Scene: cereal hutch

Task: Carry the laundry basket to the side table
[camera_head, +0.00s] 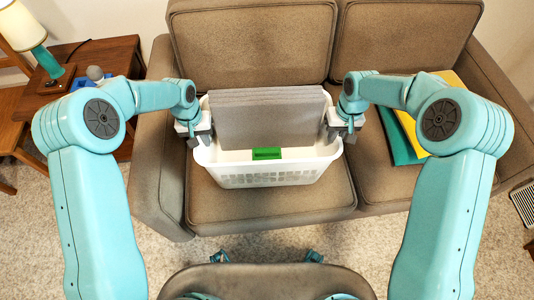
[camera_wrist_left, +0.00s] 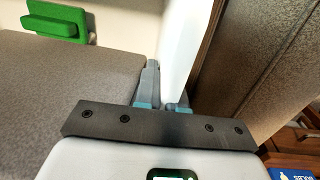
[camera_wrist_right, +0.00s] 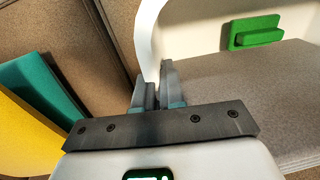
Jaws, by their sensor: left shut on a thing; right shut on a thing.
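The white laundry basket (camera_head: 268,172) sits on or just above the left seat of the brown sofa; I cannot tell whether it touches the cushion. My left gripper (camera_head: 203,132) is shut on the basket's left rim; in the left wrist view the white rim (camera_wrist_left: 185,60) passes between the fingers. My right gripper (camera_head: 335,132) is shut on the right rim; the right wrist view shows that rim (camera_wrist_right: 148,40) between the fingers. The wooden side table (camera_head: 100,58) stands left of the sofa.
The side table holds a lamp (camera_head: 35,45), a small grey-topped object (camera_head: 95,73) and a blue item (camera_head: 84,84). The sofa's left arm (camera_head: 150,170) stands between basket and table. Yellow and teal flat items (camera_head: 402,140) lie on the right seat. Carpet (camera_head: 240,243) is clear in front.

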